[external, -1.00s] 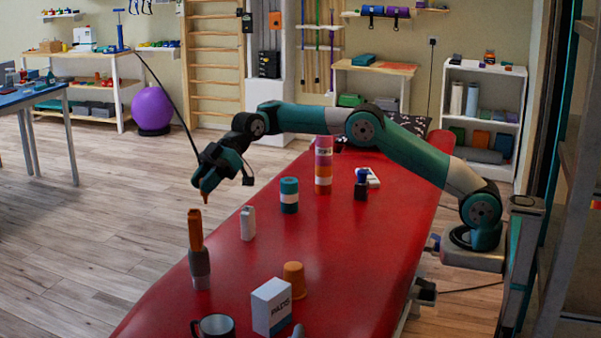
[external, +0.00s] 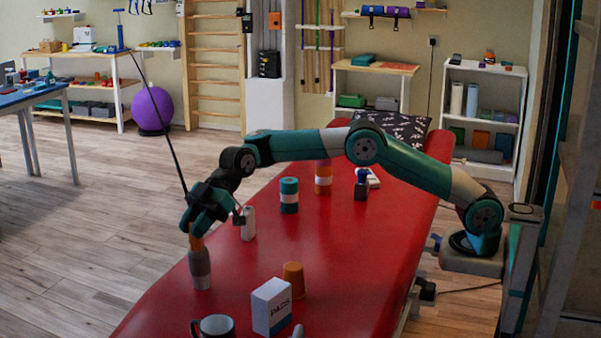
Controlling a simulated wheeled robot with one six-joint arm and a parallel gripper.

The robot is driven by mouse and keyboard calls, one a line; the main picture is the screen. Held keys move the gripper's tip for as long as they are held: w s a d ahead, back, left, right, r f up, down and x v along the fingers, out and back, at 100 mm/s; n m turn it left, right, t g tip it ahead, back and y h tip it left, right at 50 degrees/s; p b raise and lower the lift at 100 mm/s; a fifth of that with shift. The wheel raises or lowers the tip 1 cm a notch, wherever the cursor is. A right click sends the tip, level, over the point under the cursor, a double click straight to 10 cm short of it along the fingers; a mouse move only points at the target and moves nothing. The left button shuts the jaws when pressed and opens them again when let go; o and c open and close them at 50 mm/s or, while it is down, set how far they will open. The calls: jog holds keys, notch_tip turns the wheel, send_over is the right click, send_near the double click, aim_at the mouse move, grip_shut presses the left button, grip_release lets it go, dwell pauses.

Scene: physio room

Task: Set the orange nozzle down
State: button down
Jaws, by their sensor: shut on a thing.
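A slim stack (external: 199,268) with a grey and white body and an orange upper part (external: 196,243) stands upright near the left edge of the red treatment table (external: 345,270). My gripper (external: 191,226) points down at the top of this stack, with its fingers around or just in front of the orange upper part. It is shut on the orange nozzle, which the fingers mostly hide. I cannot tell whether the nozzle touches the stack.
On the table stand a white bottle (external: 248,224), a teal and white cylinder (external: 289,196), an orange banded column (external: 323,178), a blue-topped bottle (external: 361,186), an orange cup (external: 294,279), a white box (external: 271,306) and a dark mug (external: 214,327). The table's middle is clear.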

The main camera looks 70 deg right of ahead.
notch_tip(320, 180, down, 20)
jog(key=shift+r+b, duration=0.2)
jog(key=shift+b, duration=0.75)
jog(key=shift+f, duration=0.1)
jog(key=shift+f, duration=0.15)
jog(key=c, duration=0.9)
grip_release()
jog(key=shift+r, duration=0.2)
jog(key=shift+d+r, duration=0.15)
jog(key=shift+r, duration=0.05)
jog(key=v, duration=1.1)
jog(key=shift+s+d+r, duration=0.15)
jog(key=shift+d, duration=0.15)
